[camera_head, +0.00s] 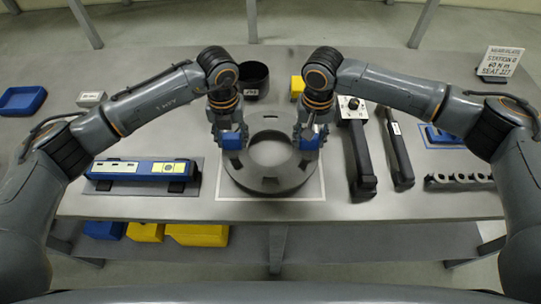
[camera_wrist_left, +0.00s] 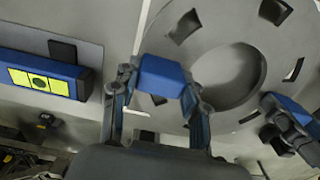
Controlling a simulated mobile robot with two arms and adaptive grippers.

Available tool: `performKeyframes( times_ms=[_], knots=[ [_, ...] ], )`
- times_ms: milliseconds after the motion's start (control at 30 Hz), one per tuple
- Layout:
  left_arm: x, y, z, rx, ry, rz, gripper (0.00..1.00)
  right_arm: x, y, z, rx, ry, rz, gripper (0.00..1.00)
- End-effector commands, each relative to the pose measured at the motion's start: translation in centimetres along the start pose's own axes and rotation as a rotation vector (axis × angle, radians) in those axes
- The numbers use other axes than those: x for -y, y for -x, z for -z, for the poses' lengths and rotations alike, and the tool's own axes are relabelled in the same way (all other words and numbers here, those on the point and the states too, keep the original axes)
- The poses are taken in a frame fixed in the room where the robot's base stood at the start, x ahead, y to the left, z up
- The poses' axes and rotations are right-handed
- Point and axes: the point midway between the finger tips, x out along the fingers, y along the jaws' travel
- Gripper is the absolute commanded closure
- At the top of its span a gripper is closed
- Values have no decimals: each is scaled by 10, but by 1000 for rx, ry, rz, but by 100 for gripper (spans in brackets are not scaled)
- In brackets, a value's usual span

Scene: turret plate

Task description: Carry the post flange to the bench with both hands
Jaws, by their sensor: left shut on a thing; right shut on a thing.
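The post flange (camera_head: 270,184) is a grey ring with a wide round hole and blue grip blocks on its two sides. It is over the white-outlined square on the bench (camera_head: 400,207) and looks flat; I cannot tell whether it touches the top. My left gripper (camera_head: 230,138) is shut on the left blue block, which shows between its fingers in the left wrist view (camera_wrist_left: 162,76). My right gripper (camera_head: 309,138) is shut on the right blue block. The flange also fills much of the left wrist view (camera_wrist_left: 215,30), with rectangular slots around its hole.
A blue instrument (camera_head: 145,170) lies on a dark mat left of the flange. A black cup (camera_head: 254,82) stands behind it. Two long dark tools (camera_head: 358,160) (camera_head: 397,150) and a socket rack (camera_head: 460,181) are on the right. A sign (camera_head: 500,63) stands at the back right.

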Motion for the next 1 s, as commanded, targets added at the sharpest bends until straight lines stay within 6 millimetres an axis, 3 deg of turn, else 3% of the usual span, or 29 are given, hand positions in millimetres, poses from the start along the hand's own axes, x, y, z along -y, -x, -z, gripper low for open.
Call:
performKeyframes(
  times_ms=[433,467,567,867,1000],
  knots=[
    [-3,-28,-1,1,4,-7,100,-3,-28,1,-2,-4,-7,100],
    [-4,-27,-1,0,5,-8,51,-4,-27,1,0,-5,-8,51],
    [-3,-26,0,-1,4,-7,33,-3,-26,0,1,-4,-7,33],
    [-1,-24,0,0,1,-2,33,-1,-25,0,0,-1,-2,33],
    [-1,-14,-1,3,1,-1,33,-1,-25,0,0,-1,-1,33]
  ],
)
